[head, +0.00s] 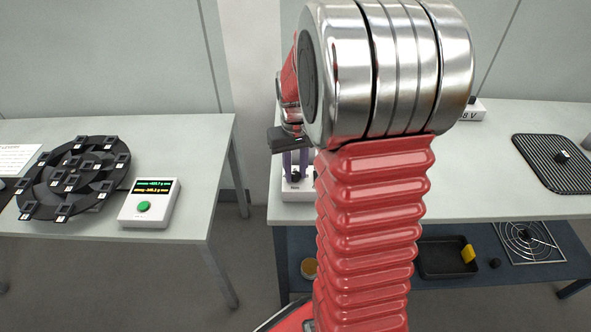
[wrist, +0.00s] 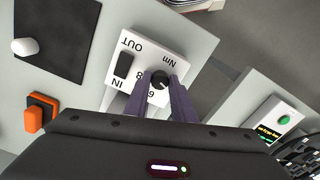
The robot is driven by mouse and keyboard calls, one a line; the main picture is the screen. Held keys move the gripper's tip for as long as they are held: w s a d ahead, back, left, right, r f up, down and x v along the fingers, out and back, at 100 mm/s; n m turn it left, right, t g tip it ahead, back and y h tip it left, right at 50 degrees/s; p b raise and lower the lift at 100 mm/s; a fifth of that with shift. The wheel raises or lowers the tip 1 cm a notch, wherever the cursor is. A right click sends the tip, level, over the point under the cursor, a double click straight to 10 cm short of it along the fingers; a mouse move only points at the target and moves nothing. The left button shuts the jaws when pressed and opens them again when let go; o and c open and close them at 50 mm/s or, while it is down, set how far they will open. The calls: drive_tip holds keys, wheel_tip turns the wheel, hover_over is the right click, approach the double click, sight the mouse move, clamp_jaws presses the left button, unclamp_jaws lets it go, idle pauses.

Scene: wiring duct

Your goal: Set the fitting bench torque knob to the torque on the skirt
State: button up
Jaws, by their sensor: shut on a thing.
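A white torque box (wrist: 178,44) sits on the grey bench, marked "Nm", "OUT" and "IN" with partly hidden digits. Its black round knob (wrist: 160,79) stands between the two purple fingers of my gripper (wrist: 160,88), which are shut on it. A white line shows on the knob, but the exact setting is too small to read. A black rocker switch (wrist: 123,65) sits beside it. In the head view my gripper (head: 298,163) reaches down to the box (head: 293,195) at the bench's left end; my arm hides part of it. I cannot read a torque on any skirt.
The left table holds a black round carousel (head: 100,150) and a white readout box (head: 149,203) with a green button. A ribbed black mat (head: 545,178) lies at the bench's right. The lower shelf holds a black tray (head: 440,268). An orange-and-black item (wrist: 38,115) is near the box.

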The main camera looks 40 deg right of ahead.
clamp_jaws()
drive_tip(key=shift+m, duration=0.5)
drive_tip(key=m, duration=0.9)
drive_tip(key=shift+m, duration=1.9)
drive_tip(key=o, duration=0.7)
unclamp_jaws()
